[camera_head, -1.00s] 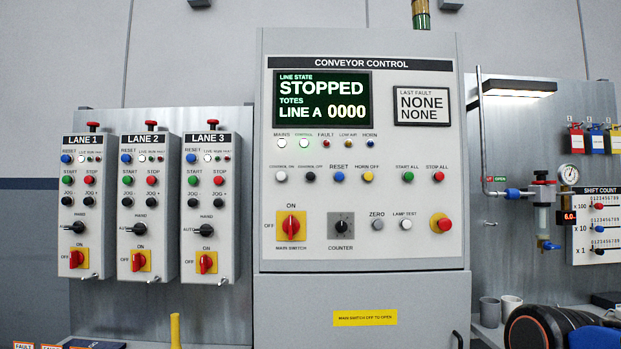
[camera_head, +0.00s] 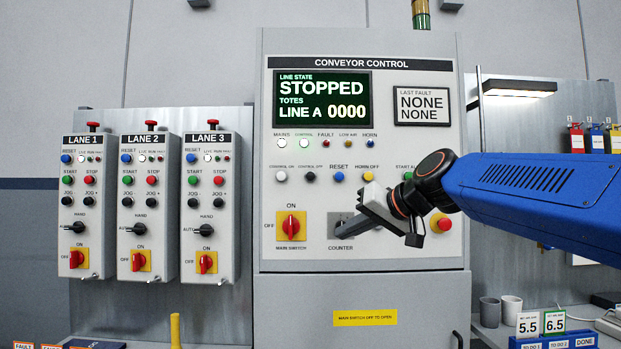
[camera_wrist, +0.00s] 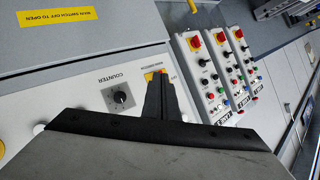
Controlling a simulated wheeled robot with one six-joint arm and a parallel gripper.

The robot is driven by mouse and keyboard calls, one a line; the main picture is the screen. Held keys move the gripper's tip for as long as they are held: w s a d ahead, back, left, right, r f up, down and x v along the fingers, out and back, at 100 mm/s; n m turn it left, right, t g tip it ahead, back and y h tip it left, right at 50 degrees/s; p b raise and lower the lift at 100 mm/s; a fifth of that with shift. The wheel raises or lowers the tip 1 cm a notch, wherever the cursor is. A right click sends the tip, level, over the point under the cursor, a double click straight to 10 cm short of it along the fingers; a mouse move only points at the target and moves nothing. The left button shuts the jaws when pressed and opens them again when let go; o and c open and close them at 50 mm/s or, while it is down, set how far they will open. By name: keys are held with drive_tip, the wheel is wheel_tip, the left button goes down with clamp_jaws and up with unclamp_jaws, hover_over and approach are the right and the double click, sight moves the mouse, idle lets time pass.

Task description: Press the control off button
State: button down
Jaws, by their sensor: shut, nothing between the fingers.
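The control off button (camera_head: 310,177) is a small dark round button on the conveyor control panel (camera_head: 290,255), between the white control on button (camera_head: 281,176) and the blue reset button (camera_head: 339,177). The control lamp (camera_head: 304,143) and mains lamp (camera_head: 282,143) are lit. My gripper (camera_head: 350,231) is shut and empty in front of the panel, by the counter knob, below and right of the control off button. In the wrist view my fingers (camera_wrist: 156,75) overlap the main switch area. I cannot make out the control off button there.
The red-yellow main switch (camera_head: 291,225) is left of my gripper. A red emergency button (camera_head: 443,224) is to its right. My arm covers the stop all button. Three lane boxes (camera_head: 151,207) hang at the left. Cups (camera_head: 490,312) stand at the lower right.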

drive_tip(key=w+a+r+y, duration=0.1)
drive_tip(key=w+a+r, duration=0.2)
drive_tip(key=r, duration=0.4)
drive_tip(key=w+a+r+t+y, duration=0.1)
drive_tip(key=w+a+r+y, duration=0.1)
drive_tip(key=w+a+r, duration=0.2)
wheel_tip(320, 180, up, 3)
drive_tip(key=shift+w+f+t, duration=0.15)
drive_tip(key=shift+w+t, duration=0.15)
drive_tip(key=shift+w, duration=0.7)
drive_tip(key=shift+w, duration=0.1)
approach(307, 177)
drive_tip(key=shift+w+a+f, duration=0.15)
drive_tip(key=shift+w+a, duration=0.25)
drive_tip(key=shift+a, duration=0.35)
drive_tip(key=shift+w+a+f, duration=0.2)
drive_tip(key=shift+w+a, duration=0.2)
drive_tip(key=shift+a, duration=0.4)
drive_tip(key=shift+w+a+f, duration=0.15)
drive_tip(key=shift+w+a, duration=0.25)
drive_tip(key=shift+a, duration=0.35)
drive_tip(key=shift+w, duration=0.1)
drive_tip(key=shift+w, duration=0.3)
drive_tip(key=shift+w, duration=0.8)
drive_tip(key=shift+s, duration=0.1)
idle(0.5)
drive_tip(key=shift+s, duration=1.1)
